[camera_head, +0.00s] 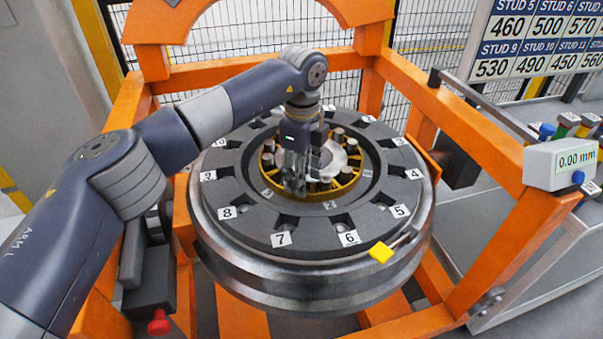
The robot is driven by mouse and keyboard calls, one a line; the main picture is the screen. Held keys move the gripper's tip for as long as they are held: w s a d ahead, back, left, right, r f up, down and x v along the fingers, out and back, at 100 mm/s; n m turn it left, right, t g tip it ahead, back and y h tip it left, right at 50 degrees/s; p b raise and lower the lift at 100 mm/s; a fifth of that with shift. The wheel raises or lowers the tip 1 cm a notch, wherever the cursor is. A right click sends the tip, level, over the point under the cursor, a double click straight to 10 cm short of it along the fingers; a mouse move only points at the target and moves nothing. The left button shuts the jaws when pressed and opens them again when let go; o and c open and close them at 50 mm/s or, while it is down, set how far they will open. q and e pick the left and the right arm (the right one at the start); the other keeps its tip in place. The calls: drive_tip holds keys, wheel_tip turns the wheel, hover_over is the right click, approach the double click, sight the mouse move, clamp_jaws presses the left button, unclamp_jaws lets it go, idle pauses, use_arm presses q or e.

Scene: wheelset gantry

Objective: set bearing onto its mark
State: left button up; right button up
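The bearing, a brass-coloured ring with dark rollers (343,181), lies in the central recess of the big dark wheel (315,290). A pale hub part shows inside the ring. My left gripper (296,188) points down over the front left part of the bearing and hides some of it. Its fingers are dark and small here, and I cannot tell whether they are open or closed on the ring. I cannot make out a separate mark for the bearing. My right gripper is not in view.
Numbered white labels, such as 7 (281,239), sit around the wheel's dark top ring. An orange frame (480,145) surrounds the wheel.

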use_arm(q)
drive_tip(key=shift+a, duration=0.1)
drive_tip(key=shift+w+r, duration=0.1)
drive_tip(key=shift+r, duration=0.2)
wheel_tip(320, 180, up, 11)
drive_tip(key=shift+r, duration=0.2)
drive_tip(key=shift+r, duration=0.1)
